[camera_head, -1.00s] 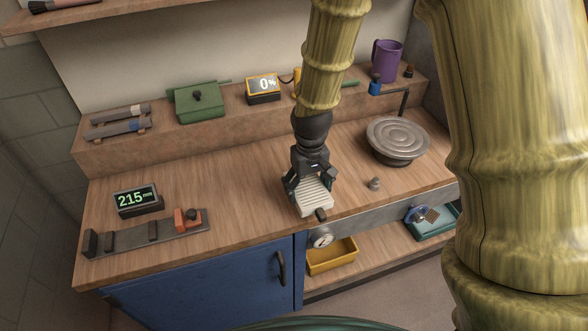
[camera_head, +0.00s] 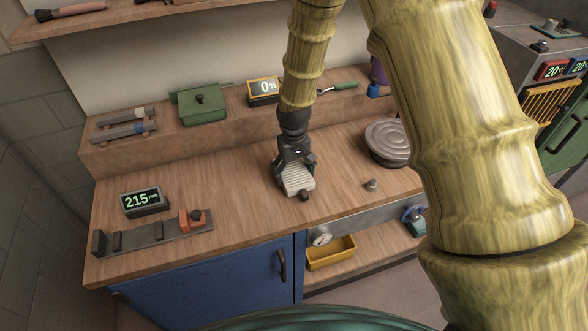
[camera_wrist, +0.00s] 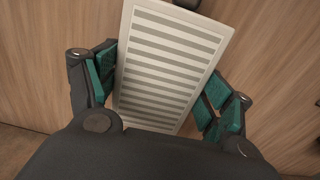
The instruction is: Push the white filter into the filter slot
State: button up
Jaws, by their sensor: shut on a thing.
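No opening that I can clearly identify as the filter slot shows.
A grey round turntable (camera_head: 388,140) and a small grey knob (camera_head: 371,184) stand to the right. A grey panel with a gauge (camera_head: 322,239) is below the front edge. A green cabinet with orange slats (camera_head: 550,102) is at far right.

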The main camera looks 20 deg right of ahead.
aim_at(296, 171)
jog(key=shift+f, duration=0.2)
jog(key=shift+f, duration=0.15)
jog(key=o, duration=1.2)
jog(key=shift+f, duration=0.15)
jog(key=shift+s+d+r+b, duration=0.15)
jog(key=shift+r+b, duration=0.85)
jog(key=shift+r, duration=1.75)
jog(key=shift+w+d+r+b, duration=0.15)
jog(key=shift+r+b, duration=0.8)
jog(key=shift+r, duration=1.8)
